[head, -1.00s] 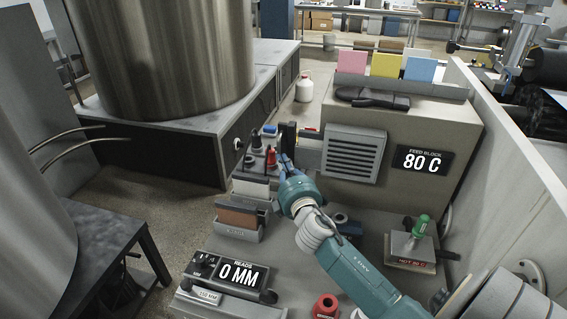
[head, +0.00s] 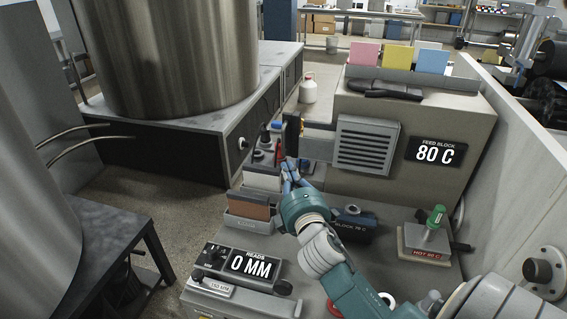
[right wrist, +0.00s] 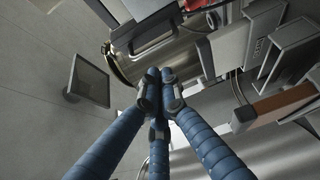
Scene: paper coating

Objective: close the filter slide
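A grey bar with a dark upright end plate (head: 292,132) juts left from the side of the feed block (head: 463,120). It appears to be the filter slide and stands out from the block. My right gripper (head: 289,168) is just below and in front of this end plate. In the right wrist view, its blue fingers (right wrist: 158,80) converge with their tips together, and I see nothing held between them. A metal cylinder with a dark handle (right wrist: 155,40) shows just beyond the fingertips; I cannot tell whether they touch it. My left gripper is not in view.
Small bottles and a red item (head: 278,150) stand beside my right fingers. A holder with white and brown blocks (head: 247,207) and a 0 MM readout (head: 250,264) are nearer. A green-handled tool (head: 436,217) stands at right on a HOT-marked base.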

